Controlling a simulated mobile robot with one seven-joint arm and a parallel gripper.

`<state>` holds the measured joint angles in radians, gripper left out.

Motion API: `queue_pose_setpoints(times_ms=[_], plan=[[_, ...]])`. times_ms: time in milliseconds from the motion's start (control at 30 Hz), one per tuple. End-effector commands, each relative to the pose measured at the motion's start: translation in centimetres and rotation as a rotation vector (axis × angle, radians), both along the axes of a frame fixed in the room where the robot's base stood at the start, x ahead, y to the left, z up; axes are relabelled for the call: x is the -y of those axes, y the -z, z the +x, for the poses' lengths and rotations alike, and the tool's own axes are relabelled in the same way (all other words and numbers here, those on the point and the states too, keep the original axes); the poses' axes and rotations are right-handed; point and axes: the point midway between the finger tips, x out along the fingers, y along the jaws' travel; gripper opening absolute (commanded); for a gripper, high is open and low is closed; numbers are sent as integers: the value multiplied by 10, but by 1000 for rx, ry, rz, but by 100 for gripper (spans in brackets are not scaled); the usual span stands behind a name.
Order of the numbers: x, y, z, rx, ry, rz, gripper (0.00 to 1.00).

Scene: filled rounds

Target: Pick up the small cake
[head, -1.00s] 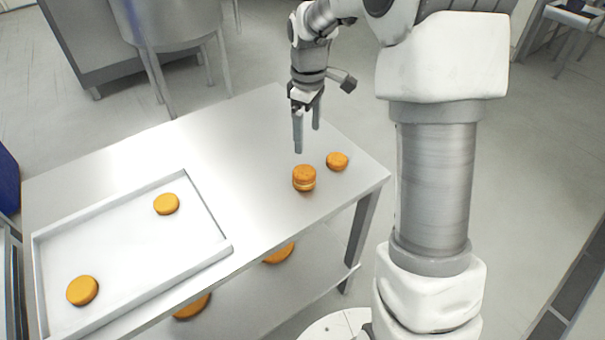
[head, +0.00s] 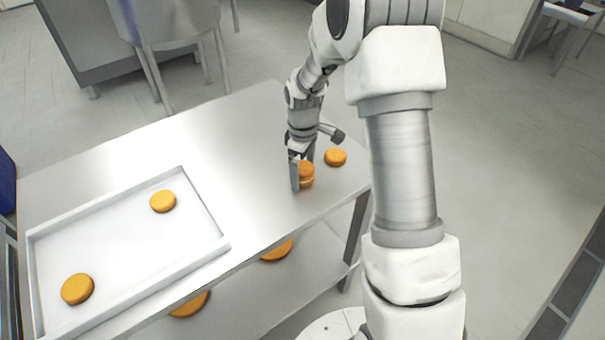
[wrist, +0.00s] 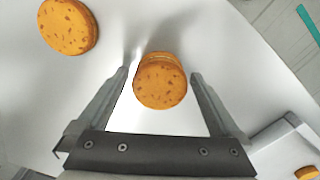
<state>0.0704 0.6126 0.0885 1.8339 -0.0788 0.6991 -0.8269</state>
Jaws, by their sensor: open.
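A small orange-brown cake (head: 307,174) with a pale filling layer stands on the steel table. In the wrist view this small cake (wrist: 160,84) lies between the two finger ends, with a gap on each side. My gripper (head: 302,174) is open and lowered to it, one finger hiding part of its left side in the head view. The gripper also shows in the wrist view (wrist: 160,75). A second round cake (head: 336,157) lies on the table to the right and behind; it shows at the upper left of the wrist view (wrist: 68,26).
A white rimmed tray (head: 120,247) on the left of the table holds two orange rounds (head: 163,201) (head: 77,289). More rounds (head: 276,251) lie on the lower shelf. The table between tray and gripper is clear.

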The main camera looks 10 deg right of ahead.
Motion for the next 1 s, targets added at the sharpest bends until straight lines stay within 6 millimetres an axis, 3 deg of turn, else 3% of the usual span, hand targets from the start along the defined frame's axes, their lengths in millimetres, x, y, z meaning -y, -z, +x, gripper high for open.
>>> queue_pose_setpoints(times_ms=[233, 500, 833, 1000], plan=[[0, 2, 0, 1, 0, -1, 100], [0, 1, 0, 1, 0, -1, 52], [0, -2, 1, 2, 0, 0, 52], [0, -18, 1, 5, 1, 0, 52]])
